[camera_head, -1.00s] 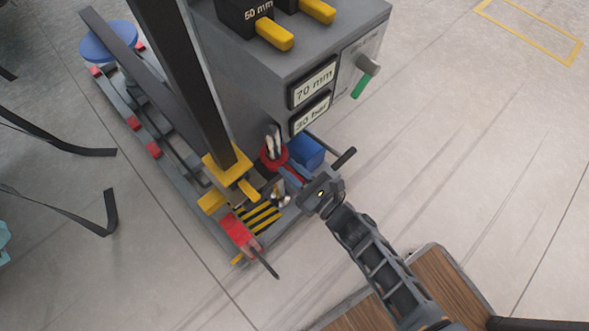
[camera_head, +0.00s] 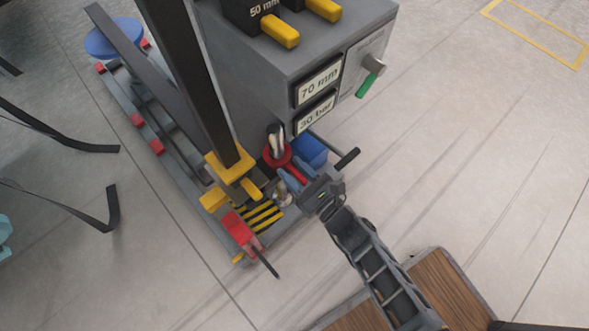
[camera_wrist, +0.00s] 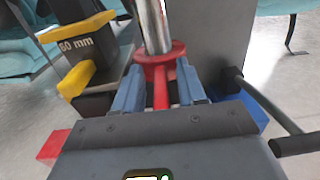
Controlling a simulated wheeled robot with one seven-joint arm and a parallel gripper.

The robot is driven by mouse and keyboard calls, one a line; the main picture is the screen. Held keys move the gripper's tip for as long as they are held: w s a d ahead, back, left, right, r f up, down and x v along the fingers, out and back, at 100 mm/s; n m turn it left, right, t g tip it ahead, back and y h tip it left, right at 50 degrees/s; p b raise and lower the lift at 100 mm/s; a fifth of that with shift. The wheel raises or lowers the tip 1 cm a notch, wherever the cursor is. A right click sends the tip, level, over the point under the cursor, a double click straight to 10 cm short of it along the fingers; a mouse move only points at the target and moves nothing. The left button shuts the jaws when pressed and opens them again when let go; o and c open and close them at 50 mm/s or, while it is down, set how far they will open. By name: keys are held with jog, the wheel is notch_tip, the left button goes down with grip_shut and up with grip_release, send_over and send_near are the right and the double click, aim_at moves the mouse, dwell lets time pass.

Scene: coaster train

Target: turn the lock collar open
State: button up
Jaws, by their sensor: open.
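The lock collar (camera_head: 281,161) is a red ring around an upright shiny metal rod (camera_wrist: 152,25), with a red lever sticking out from it. The collar also shows in the wrist view (camera_wrist: 161,53), and its lever (camera_wrist: 160,92) points straight toward my wrist. My gripper (camera_head: 288,178) is beside the collar in the head view. In the wrist view my gripper (camera_wrist: 160,84) is open, with a blue finger on each side of the lever and gaps between. The far side of the collar is hidden by the rod.
A grey cabinet (camera_head: 290,66) with "70 mm" and "30 bar" displays rises behind the collar. A blue block (camera_head: 311,150) and a dark-ended bar (camera_head: 346,159) are close to my gripper's right. A yellow clamp (camera_head: 228,165) on a dark post stands left. Open floor lies right.

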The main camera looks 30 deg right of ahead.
aim_at(306, 185)
jog(key=shift+s, duration=0.1)
jog(key=s, duration=0.2)
jog(key=s+d+p, duration=0.1)
jog(key=s, duration=0.4)
jog(key=shift+s+d+p, duration=0.25)
jog(key=shift+p, duration=0.05)
